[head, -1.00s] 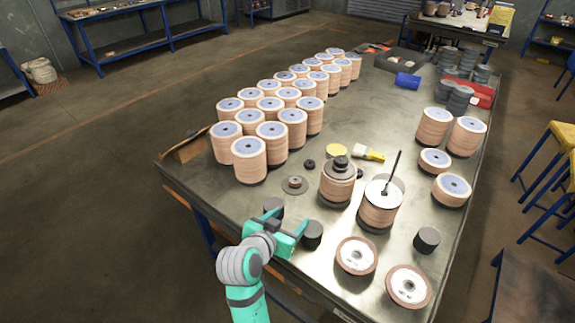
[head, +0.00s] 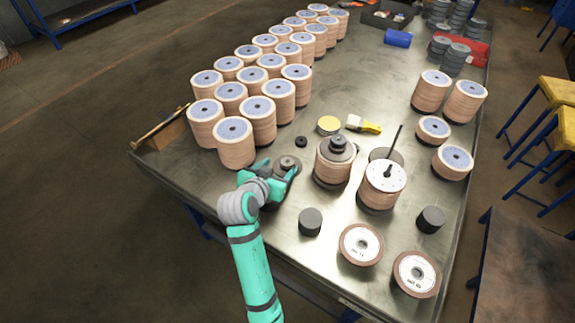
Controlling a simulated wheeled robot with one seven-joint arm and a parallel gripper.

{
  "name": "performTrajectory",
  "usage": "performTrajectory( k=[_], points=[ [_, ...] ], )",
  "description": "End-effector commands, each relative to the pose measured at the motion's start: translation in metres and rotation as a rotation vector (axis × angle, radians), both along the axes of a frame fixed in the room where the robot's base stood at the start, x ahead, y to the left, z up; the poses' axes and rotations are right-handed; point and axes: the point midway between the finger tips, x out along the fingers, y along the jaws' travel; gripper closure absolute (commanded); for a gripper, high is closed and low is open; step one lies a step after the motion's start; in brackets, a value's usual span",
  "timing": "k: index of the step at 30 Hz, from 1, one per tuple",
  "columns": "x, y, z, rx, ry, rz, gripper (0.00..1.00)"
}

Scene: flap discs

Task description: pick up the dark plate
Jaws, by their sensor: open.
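The dark plate (head: 288,162) is a flat, dark grey disc with a small raised hub. It lies on the metal table (head: 350,105), left of a stack of discs with dark pieces on top (head: 335,160). My gripper (head: 280,170) is open and low at the plate, its teal fingers apart on the plate's near side. The fingers and wrist hide part of the plate. I cannot tell whether they touch it.
A dark cylinder (head: 311,222) stands close to the right of my arm. Rows of tall disc stacks (head: 236,145) fill the left side. A stack with an upright rod (head: 383,185) and two labelled discs (head: 361,244) are to the right. A small black ring (head: 301,141) lies beyond the plate.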

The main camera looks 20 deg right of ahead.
Motion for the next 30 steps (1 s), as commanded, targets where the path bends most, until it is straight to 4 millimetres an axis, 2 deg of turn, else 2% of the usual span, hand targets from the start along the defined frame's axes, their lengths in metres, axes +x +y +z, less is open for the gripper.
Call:
performTrajectory(
  k=[12,21,22,29,30],
  points=[
    [0.026,-0.033,-0.024,0.000,0.000,-0.004,0.38],
    [0.030,-0.035,-0.027,0.000,0.000,-0.003,0.38],
    [0.030,-0.035,-0.027,0.000,0.000,-0.003,0.40],
    [0.030,-0.035,-0.027,0.000,0.000,-0.003,0.95],
    [0.030,-0.035,-0.026,-0.001,-0.003,-0.003,0.96]
  ],
)
